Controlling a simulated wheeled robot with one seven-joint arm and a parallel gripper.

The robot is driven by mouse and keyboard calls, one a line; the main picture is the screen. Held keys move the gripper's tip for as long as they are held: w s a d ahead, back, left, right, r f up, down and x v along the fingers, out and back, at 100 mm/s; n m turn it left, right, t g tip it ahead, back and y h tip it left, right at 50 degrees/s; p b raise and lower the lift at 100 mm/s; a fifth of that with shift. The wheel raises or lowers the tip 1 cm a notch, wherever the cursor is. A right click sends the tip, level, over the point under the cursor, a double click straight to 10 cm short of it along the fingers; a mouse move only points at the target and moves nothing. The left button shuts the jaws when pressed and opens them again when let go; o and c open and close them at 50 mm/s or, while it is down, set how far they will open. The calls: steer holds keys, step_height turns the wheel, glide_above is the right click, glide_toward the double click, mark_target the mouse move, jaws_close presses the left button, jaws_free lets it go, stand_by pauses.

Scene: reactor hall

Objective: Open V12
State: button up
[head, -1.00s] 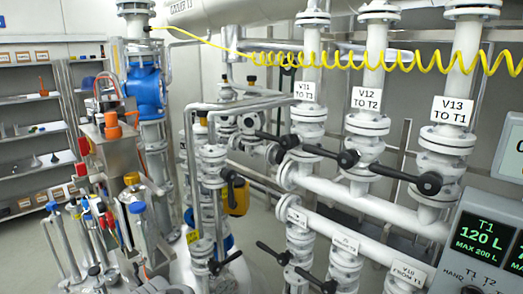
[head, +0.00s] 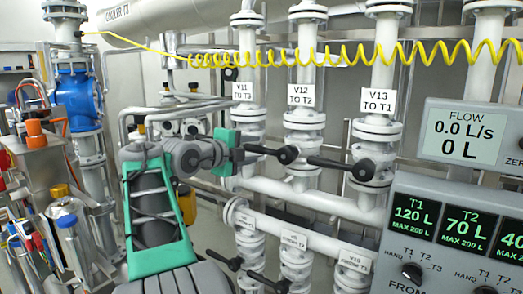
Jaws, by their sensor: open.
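The V12 valve sits on the middle white pipe under its sign "V12 TO T2" (head: 301,96). Its black lever (head: 266,151) points left from its round hub (head: 288,154), across the upright pipe. My gripper (head: 232,152), with green fingers, is open just left of the lever's free end. I cannot tell whether the fingers touch the lever or are around it. My arm comes up from the lower left and, with the gripper, hides most of the V11 lever.
V13's black lever (head: 335,165) points left, close right of V12's hub. A yellow coiled hose (head: 330,54) hangs above. The flow display (head: 470,133) reads 0.0 L/s; the tank panel (head: 440,225) reads T1 120 L, T2 70 L. Lower valves (head: 294,265) stand below.

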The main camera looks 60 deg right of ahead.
mark_target(262, 149)
steer(key=p+x, duration=0.1)
steer(key=x, duration=0.5)
steer(key=shift+c, duration=0.5)
jaws_close()
stand_by(0.8)
